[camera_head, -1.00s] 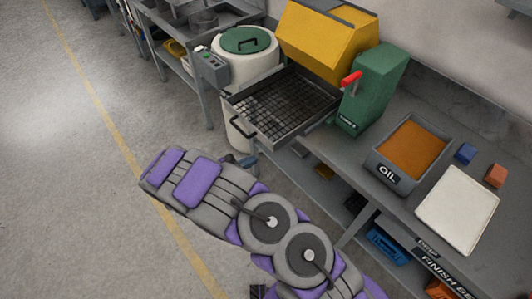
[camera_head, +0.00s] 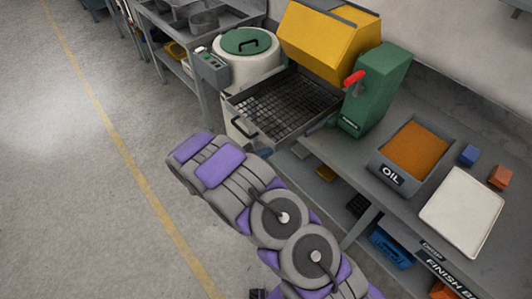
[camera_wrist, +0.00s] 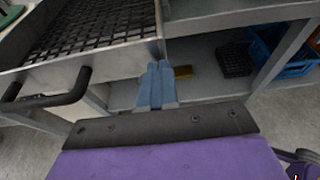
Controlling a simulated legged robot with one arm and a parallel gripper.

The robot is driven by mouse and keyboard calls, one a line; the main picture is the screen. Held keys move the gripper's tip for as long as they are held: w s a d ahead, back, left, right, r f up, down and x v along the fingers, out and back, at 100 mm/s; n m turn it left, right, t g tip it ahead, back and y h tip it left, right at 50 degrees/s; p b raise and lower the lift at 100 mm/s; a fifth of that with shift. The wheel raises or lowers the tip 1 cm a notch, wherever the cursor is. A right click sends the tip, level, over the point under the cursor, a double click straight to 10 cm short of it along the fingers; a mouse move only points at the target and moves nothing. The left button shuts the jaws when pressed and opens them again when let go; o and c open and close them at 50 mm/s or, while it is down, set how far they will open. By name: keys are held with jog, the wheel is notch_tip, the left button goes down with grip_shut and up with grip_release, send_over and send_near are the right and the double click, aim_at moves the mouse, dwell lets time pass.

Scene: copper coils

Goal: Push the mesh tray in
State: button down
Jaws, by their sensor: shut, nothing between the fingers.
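The mesh tray (camera_head: 285,103) is a dark wire-mesh tray with grey walls, pulled out in front of the yellow hood. Its black handle (camera_head: 243,130) is on the front wall, facing lower left. In the wrist view the mesh tray (camera_wrist: 85,27) fills the upper left and its handle (camera_wrist: 50,99) juts out at the left. My gripper (camera_wrist: 158,68) shows there as blue fingers, closed and empty, to the right of the handle and apart from it, near the tray's front corner. In the head view my arm hides most of the gripper.
A yellow hood (camera_head: 325,38) and a green box with a red lever (camera_head: 375,90) stand behind the tray. A white drum with a green lid (camera_head: 247,57) is to its left. Floor at left is clear.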

aim_at(291, 136)
jog(key=w+d, duration=0.2)
jog(key=d, duration=0.1)
jog(key=w+d, duration=0.5)
jog(key=d, duration=0.2)
jog(key=shift+w, duration=0.2)
